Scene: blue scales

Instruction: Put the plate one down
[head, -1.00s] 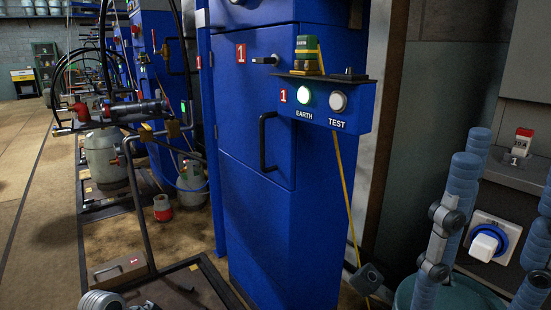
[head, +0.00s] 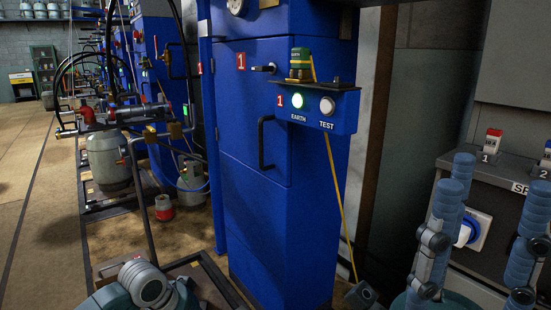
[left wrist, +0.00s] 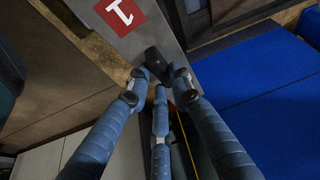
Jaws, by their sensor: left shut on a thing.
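Plate one (left wrist: 160,34) is a grey panel with a red label and a white 1 at the top of the left wrist view. My left gripper (left wrist: 157,78) has its blue fingers closed around a dark knob-like piece (left wrist: 154,60) at the plate's lower end. The fingers partly hide the contact. In the head view a grey-teal part of my left arm shows at the bottom left, and the left fingertips cannot be made out. My right gripper (head: 497,172) shows its blue fingers spread apart, open and empty, at the right edge.
A blue cabinet (head: 250,215) with EARTH and TEST buttons stands in the middle. A yellow cord (head: 342,190) hangs beside it. A grey switch panel (head: 480,130) stands behind my right gripper. Gas cylinders (head: 108,160) stand at left, with open floor (head: 35,200) beyond.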

